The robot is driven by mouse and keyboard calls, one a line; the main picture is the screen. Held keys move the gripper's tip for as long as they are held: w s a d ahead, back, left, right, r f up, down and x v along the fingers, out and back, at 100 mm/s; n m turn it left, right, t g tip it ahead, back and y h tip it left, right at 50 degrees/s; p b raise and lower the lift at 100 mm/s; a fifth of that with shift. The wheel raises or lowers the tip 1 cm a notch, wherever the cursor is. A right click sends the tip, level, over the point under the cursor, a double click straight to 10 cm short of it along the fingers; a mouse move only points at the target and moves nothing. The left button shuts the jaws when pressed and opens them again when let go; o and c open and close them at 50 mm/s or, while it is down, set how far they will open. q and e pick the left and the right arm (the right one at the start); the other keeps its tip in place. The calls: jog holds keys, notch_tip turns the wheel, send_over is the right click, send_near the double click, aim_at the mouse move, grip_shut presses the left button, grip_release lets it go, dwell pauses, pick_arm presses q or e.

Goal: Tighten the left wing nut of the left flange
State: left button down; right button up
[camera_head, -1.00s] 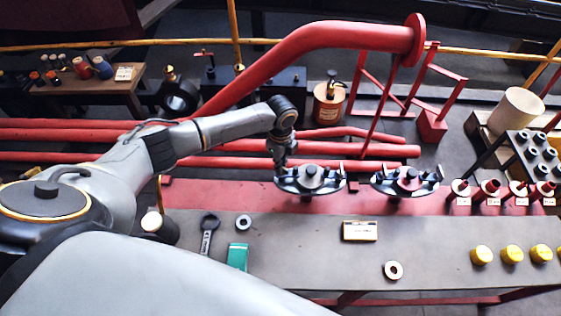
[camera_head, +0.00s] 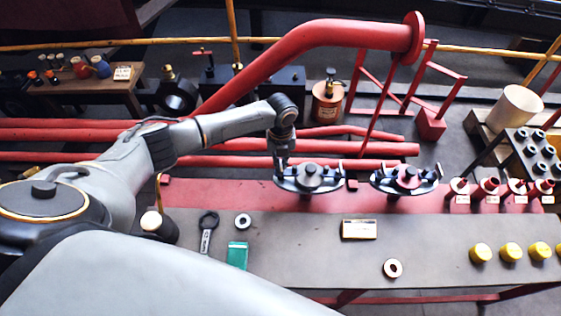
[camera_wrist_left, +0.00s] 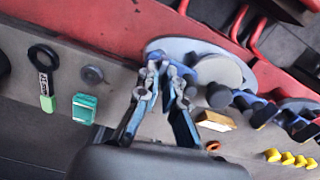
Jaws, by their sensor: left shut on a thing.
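The left flange (camera_head: 310,180) is a grey disc with a dark round centre, on the red strip at the back of the bench. It also shows in the wrist view (camera_wrist_left: 196,46). My left gripper (camera_head: 281,168) points down at the flange's left side, shut on the left wing nut (camera_wrist_left: 157,62). The fingers (camera_wrist_left: 160,85) hide most of that nut. The flange's right wing nut (camera_head: 336,173) is dark and free. The right flange (camera_head: 406,181), with a red centre, sits apart to the right. My right gripper is not in view.
A big red pipe (camera_head: 300,45) arches behind. The bench front is mostly clear.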

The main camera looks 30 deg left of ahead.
aim_at(281, 164)
pick_arm(q)
jog(key=shift+r+m, duration=0.1)
jog(key=shift+m, duration=0.5)
jog(key=shift+w, duration=0.1)
jog(key=c, duration=1.5)
grip_release()
notch_tip(281, 164, up, 12)
